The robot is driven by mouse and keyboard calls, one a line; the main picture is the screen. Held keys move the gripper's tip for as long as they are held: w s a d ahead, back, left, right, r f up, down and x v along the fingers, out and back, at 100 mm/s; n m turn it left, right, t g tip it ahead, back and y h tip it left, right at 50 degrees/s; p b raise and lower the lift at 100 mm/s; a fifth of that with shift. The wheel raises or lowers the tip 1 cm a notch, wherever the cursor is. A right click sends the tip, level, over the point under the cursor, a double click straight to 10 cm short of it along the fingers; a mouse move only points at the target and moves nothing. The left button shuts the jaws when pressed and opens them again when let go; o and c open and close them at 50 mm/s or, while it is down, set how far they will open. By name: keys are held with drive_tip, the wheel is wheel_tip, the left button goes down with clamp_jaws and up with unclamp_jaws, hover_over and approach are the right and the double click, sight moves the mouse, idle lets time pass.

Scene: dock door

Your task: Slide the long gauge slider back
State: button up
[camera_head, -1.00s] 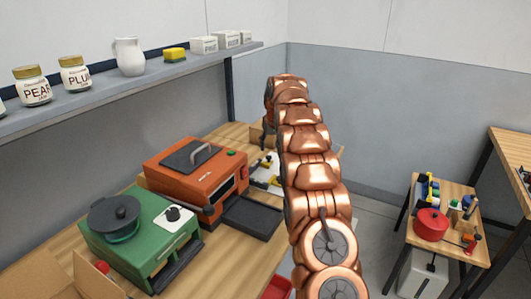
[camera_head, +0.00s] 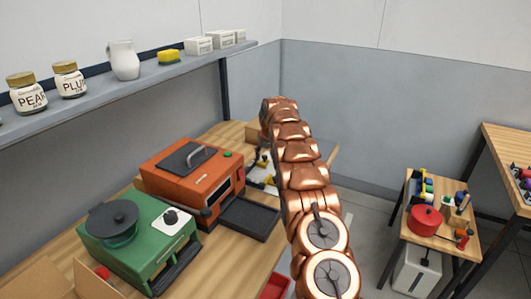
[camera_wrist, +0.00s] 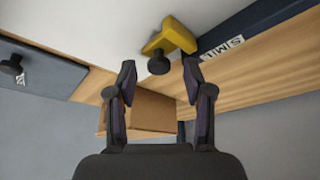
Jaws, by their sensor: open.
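In the wrist view my gripper (camera_wrist: 160,75) is open and empty, its two dark fingers apart. A yellow piece (camera_wrist: 176,36) with a black knob (camera_wrist: 158,65) lies on a pale panel (camera_wrist: 95,22) just beyond the fingertips. The knob appears between the finger lines, with no clear contact. A dark block (camera_wrist: 38,66) with another black knob (camera_wrist: 11,64) and a small label is at the left. I cannot tell which of these is the long gauge slider. In the head view the yellow piece (camera_head: 268,180) and pale panel are small and partly hidden by my arm.
An orange press (camera_head: 185,172) with a dark tray (camera_head: 250,219) and a green cooker (camera_head: 135,240) stand on the wooden bench. In the wrist view a dark strip lettered S M L (camera_wrist: 250,28) is at right and a cardboard box (camera_wrist: 150,112) lies behind the fingers.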

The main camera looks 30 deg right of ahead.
drive_tip(key=shift+d+f, duration=0.1)
drive_tip(key=shift+f, duration=0.1)
clamp_jaws()
idle(0.4)
drive_tip(key=shift+w, duration=0.1)
